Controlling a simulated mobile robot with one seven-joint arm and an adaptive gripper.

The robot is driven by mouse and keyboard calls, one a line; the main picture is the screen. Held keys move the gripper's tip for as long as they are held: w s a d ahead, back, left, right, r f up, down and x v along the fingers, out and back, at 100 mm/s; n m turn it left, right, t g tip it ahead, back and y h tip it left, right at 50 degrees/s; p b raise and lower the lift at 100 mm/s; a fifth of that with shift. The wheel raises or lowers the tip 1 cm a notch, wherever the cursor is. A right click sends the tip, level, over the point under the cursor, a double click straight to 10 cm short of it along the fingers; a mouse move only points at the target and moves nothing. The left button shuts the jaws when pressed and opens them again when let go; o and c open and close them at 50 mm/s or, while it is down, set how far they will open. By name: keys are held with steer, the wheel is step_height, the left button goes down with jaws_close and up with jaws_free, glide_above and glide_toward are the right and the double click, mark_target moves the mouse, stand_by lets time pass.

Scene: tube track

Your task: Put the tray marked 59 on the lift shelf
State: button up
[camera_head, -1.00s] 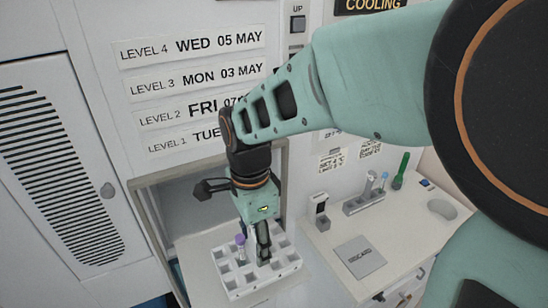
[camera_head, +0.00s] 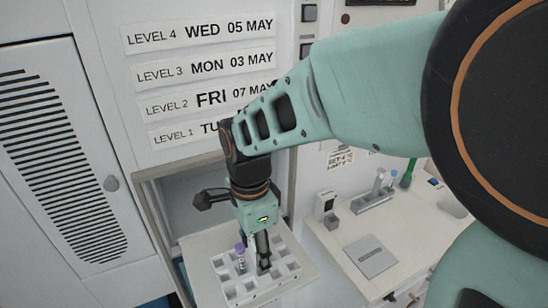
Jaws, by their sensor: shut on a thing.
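A white tray (camera_head: 229,292) with square compartments is at the lower middle, over a pale shelf (camera_head: 198,252) in front of the framed opening below the level signs. A purple-capped tube (camera_head: 240,257) stands in one compartment on its left side. My gripper (camera_head: 263,262) points down into the middle of the tray and is shut on it. The fingertips are partly hidden by the tray walls. I cannot read a number on the tray, and I cannot tell if its underside touches the shelf.
A white counter (camera_head: 326,247) at the right carries a grey plate (camera_head: 371,256), a small rack (camera_head: 374,198) and a small device (camera_head: 325,205). A vented door (camera_head: 62,170) is at the left. The frame post (camera_head: 162,236) stands close left of the tray.

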steer(key=shift+f, duration=0.45)
steer(key=shift+f+b, duration=0.7)
steer(key=shift+f, duration=0.15)
stand_by(0.6)
steer(key=o, duration=1.4)
step_height(320, 180, up, 8)
steer(key=shift+f, duration=0.2)
